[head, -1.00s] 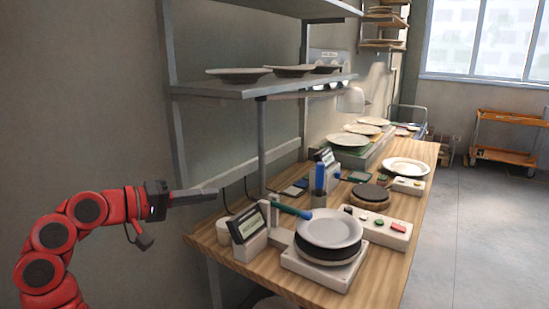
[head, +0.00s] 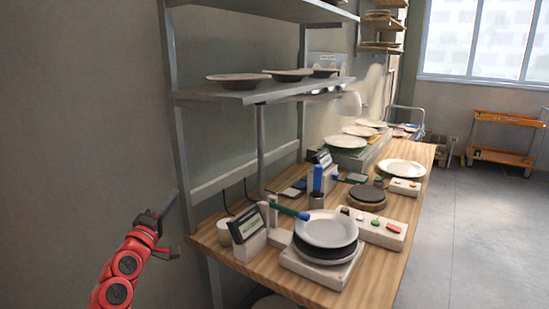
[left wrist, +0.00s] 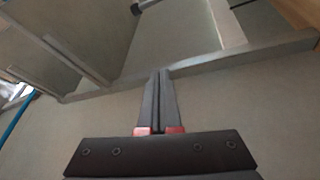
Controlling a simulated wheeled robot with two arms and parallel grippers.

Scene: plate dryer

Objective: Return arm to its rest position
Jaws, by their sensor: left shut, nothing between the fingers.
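My left gripper (head: 170,200) is at the lower left of the head view, left of the table's near left corner. Its arm is red and bent, and its fingers point up and to the right beside the shelf post. In the left wrist view the two dark fingers (left wrist: 160,100) are together with nothing between them. My right gripper does not show in these views. A white plate (head: 326,227) sits on a dark round piece on the white square device (head: 318,268) at the front of the table, apart from my left gripper.
The wooden table (head: 392,268) holds a small display (head: 246,226), a button box (head: 376,229) and several plates farther back. A grey shelf (head: 240,95) with bowls rises over its left side. An orange cart (head: 505,125) stands at the far right. The floor right of the table is clear.

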